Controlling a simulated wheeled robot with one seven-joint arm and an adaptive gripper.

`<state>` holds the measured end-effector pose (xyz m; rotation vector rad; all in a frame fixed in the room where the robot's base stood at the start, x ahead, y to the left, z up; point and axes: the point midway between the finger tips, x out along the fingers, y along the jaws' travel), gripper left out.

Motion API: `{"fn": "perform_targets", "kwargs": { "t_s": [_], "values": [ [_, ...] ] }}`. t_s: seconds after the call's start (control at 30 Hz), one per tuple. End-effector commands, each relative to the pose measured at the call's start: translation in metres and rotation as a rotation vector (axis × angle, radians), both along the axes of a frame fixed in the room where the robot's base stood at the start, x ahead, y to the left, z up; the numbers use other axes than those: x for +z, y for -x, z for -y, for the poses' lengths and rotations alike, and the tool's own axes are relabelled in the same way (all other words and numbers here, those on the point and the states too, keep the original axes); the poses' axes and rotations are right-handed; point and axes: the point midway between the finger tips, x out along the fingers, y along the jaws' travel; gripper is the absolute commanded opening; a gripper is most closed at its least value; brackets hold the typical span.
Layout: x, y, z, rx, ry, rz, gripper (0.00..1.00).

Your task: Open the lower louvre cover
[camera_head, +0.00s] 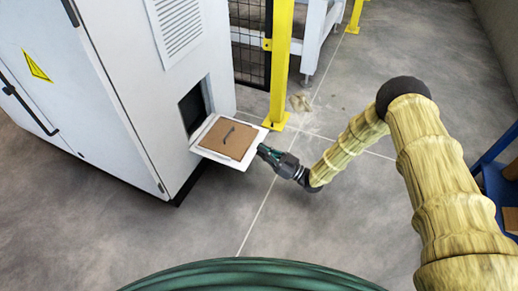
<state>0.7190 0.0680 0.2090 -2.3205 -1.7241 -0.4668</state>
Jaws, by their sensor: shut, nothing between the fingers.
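The lower louvre cover (203,152) stands swung out from the side of the white cabinet (120,90), lying about level. Its inner side faces up and bears a brown panel (226,139) with a small dark curved handle or strip. A dark square opening (193,107) shows in the cabinet wall just above and behind it. My gripper (262,150) is shut and empty, its tip at or very near the cover's right edge. I cannot tell whether it touches the cover.
An upper louvre (176,24) is closed on the cabinet wall. A yellow post (281,65) and dark mesh fence (248,40) stand behind the cover. A blue cart (497,185) is at the far right. The grey floor in front is clear.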

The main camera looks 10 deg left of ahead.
Motion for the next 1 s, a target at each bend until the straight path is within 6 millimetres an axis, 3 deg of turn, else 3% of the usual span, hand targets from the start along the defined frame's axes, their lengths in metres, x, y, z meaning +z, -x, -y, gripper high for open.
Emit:
{"fn": "perform_targets", "kwargs": {
  "t_s": [0.1, 0.73, 0.87, 1.0],
  "values": [
    [-0.012, 0.001, -0.001, -0.003, 0.014, -0.009, 0.0],
    [-0.02, 0.004, 0.004, -0.007, 0.017, -0.013, 0.0],
    [-0.025, 0.007, 0.018, -0.009, 0.018, -0.013, 0.0],
    [-0.032, 0.013, 0.044, -0.016, 0.015, -0.01, 0.0]
  ]
}}
